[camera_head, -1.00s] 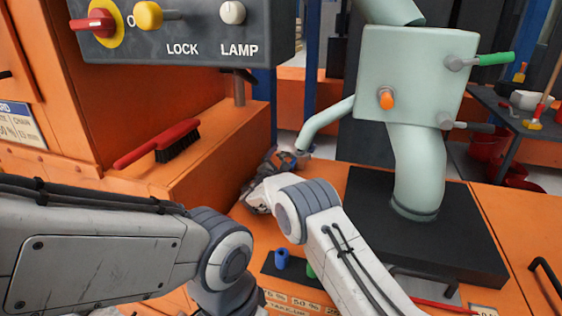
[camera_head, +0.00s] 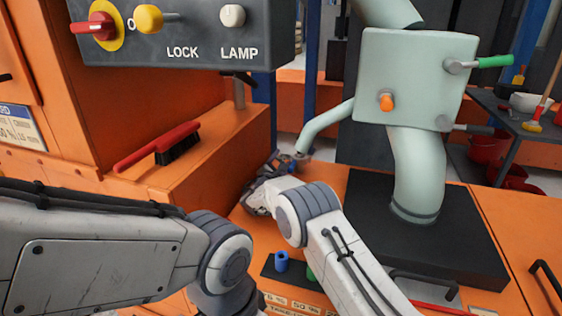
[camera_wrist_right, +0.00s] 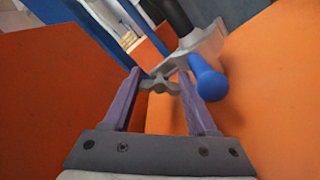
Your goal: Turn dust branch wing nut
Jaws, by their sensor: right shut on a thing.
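The wing nut (camera_wrist_right: 158,86) is a small grey winged piece in the right wrist view. My right gripper (camera_wrist_right: 161,78) is shut on it, with one purple finger on each side. In the head view my right gripper (camera_head: 277,170) is at the lower end of the thin pale green branch pipe (camera_head: 326,122). My wrist hides the wing nut there. A blue rounded handle (camera_wrist_right: 208,84) on a grey metal piece (camera_wrist_right: 195,48) is just beyond the right finger. My left arm comes in from the left, but its gripper is out of view.
A control box (camera_head: 185,35) hangs above at the left. A red-handled brush (camera_head: 165,147) lies on the orange ledge. The pale green housing (camera_head: 415,75) with an orange knob (camera_head: 386,102) stands on a black base (camera_head: 460,230). A blue peg (camera_head: 281,260) stands near my right forearm.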

